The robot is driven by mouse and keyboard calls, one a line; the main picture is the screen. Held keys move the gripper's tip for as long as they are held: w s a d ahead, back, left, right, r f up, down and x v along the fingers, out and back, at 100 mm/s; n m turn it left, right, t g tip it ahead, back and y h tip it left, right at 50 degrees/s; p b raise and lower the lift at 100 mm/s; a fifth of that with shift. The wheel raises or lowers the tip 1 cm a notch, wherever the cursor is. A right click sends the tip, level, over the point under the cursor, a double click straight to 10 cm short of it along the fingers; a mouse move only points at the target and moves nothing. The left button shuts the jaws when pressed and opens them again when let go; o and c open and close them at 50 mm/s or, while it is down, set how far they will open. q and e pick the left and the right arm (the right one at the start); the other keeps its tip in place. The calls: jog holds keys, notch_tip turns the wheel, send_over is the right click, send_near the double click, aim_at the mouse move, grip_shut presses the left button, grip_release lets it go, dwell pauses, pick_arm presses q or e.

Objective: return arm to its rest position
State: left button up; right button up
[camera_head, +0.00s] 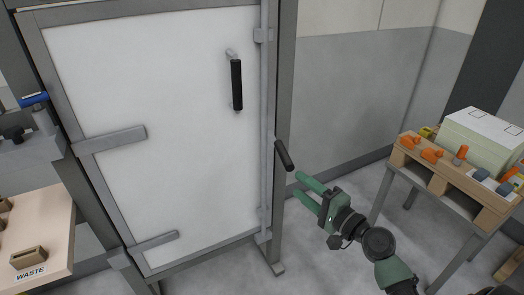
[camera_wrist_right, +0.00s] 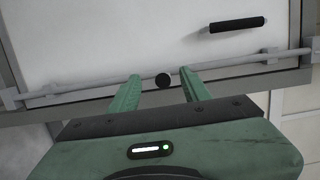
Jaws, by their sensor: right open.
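My right gripper (camera_head: 309,192) is green and comes in from the lower right in the head view. Its two fingers are apart with nothing between them. They point at the right edge of a white panel door (camera_head: 150,130) in a grey frame. A short black lever handle (camera_head: 284,155) sticks out from the frame just beyond and above the fingertips, apart from them. My left gripper is not in view.
A black vertical handle (camera_head: 237,85) sits on the door. A grey locking rod (camera_head: 266,130) runs down its right side. A wooden rack with orange-handled tools (camera_head: 450,180) and a white box (camera_head: 485,135) stand on a table at right. A WASTE tray (camera_head: 45,225) is at lower left.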

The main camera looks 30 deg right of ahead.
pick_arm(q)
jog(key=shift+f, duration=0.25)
pick_arm(e)
jog(key=shift+s+d, duration=0.1)
jog(key=shift+s, duration=0.6)
jog(key=shift+f, duration=0.1)
notch_tip(320, 180, down, 23)
jog(key=s+n+g+h, duration=0.2)
jog(key=g, duration=0.3)
jog(key=s+a+f+n+g+h, duration=0.15)
jog(key=s+f, duration=0.25)
jog(key=f, duration=0.4)
jog(key=s+a+f+n+g, duration=0.1)
jog(key=s+f+n+g, duration=0.15)
jog(key=s+f, duration=0.45)
jog(key=s+a+f+n+g, duration=0.3)
jog(key=s+f+n, duration=0.3)
jog(key=s+f, duration=0.5)
jog(key=s+a+f+n+g, duration=0.4)
jog(key=s+f, duration=0.6)
jog(key=s, duration=0.8)
jog(key=shift+a+f+n+g, duration=0.3)
jog(key=shift+a+f+n, duration=0.05)
jog(key=shift+a+n, duration=0.7)
